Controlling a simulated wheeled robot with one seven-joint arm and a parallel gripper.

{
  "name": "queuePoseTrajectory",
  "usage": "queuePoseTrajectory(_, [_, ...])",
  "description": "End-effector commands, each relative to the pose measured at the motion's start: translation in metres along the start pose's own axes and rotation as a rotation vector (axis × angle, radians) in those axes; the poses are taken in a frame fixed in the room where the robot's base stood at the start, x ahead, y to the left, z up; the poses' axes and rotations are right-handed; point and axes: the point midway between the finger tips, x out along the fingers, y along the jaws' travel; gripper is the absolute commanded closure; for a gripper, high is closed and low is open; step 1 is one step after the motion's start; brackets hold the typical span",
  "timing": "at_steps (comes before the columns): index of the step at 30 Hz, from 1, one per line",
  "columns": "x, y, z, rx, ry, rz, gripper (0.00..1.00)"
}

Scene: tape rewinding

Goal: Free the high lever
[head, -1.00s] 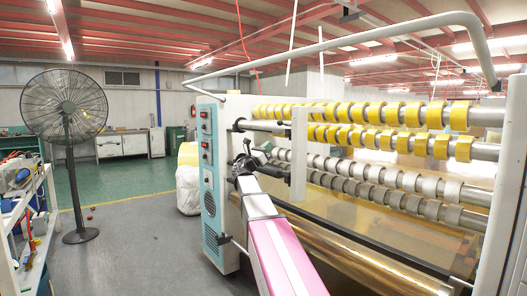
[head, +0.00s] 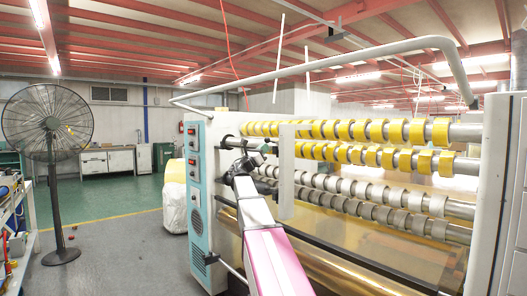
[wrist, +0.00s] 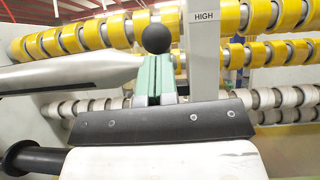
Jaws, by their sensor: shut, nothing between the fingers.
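My gripper (wrist: 153,62) is shut and empty, its two green fingers side by side and pointing up in the wrist view. A round black knob (wrist: 156,38) shows just above the fingertips; I take it to be the high lever's end. I cannot tell whether the fingers touch it. A HIGH label (wrist: 206,28) sits to its right on a grey upright post (wrist: 202,60). In the head view my gripper (head: 258,158) is small, left of the post (head: 286,178), in front of the tape machine. The lever's stem is hidden behind the fingers.
A thick grey bar (wrist: 70,72) reaches in from the left beside the fingers. A black rod end (wrist: 35,158) is at lower left. Rows of yellow tape rolls (head: 385,132) run rightward.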

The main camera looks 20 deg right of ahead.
Motion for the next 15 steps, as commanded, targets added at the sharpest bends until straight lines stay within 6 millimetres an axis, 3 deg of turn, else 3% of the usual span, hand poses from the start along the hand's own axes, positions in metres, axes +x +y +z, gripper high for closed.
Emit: queuePoseTrajectory(15, [0.009,0.0,0.018,0.006,0.133,0.004,1.0])
